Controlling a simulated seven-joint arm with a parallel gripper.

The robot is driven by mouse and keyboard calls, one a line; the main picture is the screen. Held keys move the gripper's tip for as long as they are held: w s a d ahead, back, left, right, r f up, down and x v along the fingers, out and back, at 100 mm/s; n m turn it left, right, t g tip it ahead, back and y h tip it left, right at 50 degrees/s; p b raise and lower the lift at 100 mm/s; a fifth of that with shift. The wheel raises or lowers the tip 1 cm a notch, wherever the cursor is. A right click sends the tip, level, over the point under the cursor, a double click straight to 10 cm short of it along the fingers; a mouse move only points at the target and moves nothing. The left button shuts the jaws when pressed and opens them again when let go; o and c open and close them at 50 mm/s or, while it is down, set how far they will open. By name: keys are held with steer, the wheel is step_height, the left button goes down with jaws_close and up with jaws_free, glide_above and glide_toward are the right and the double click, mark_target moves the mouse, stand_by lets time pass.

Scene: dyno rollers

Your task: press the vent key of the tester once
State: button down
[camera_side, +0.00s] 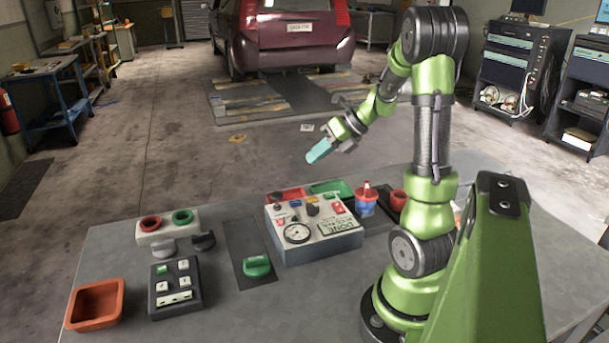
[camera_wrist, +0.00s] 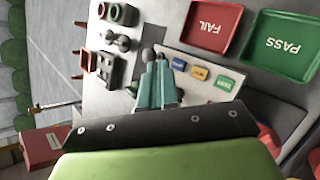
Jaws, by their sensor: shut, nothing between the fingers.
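The tester (camera_side: 325,250) is a pale grey box with a round gauge (camera_side: 297,232), a dark knob (camera_side: 312,207) and small coloured keys on its sloping top. Its face shows in the wrist view partly behind my fingers, with a blue key (camera_wrist: 179,64), a yellow key (camera_wrist: 199,73) and a green key (camera_wrist: 223,84). The lettering is too small to read, so I cannot tell which is the vent key. My gripper (camera_side: 318,153) is shut and empty, high above and behind the tester in the side view. Its teal fingers also show in the wrist view (camera_wrist: 155,58).
A red tray (camera_wrist: 212,26) marked FAIL and a green tray (camera_wrist: 280,46) marked PASS lie beside the tester. A blue-and-red container (camera_side: 366,203) stands right of it. A dark keypad (camera_side: 160,300), an orange bin (camera_side: 95,305) and a ring stand (camera_side: 150,237) are at the left.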

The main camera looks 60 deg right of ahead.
mark_target(317, 198)
steer(key=shift+f, duration=4.45)
steer(key=shift+f, duration=0.15)
steer(key=shift+f, duration=0.25)
steer(key=shift+f, duration=0.4)
steer(key=shift+r, duration=0.8)
steer(key=shift+r, duration=2.55)
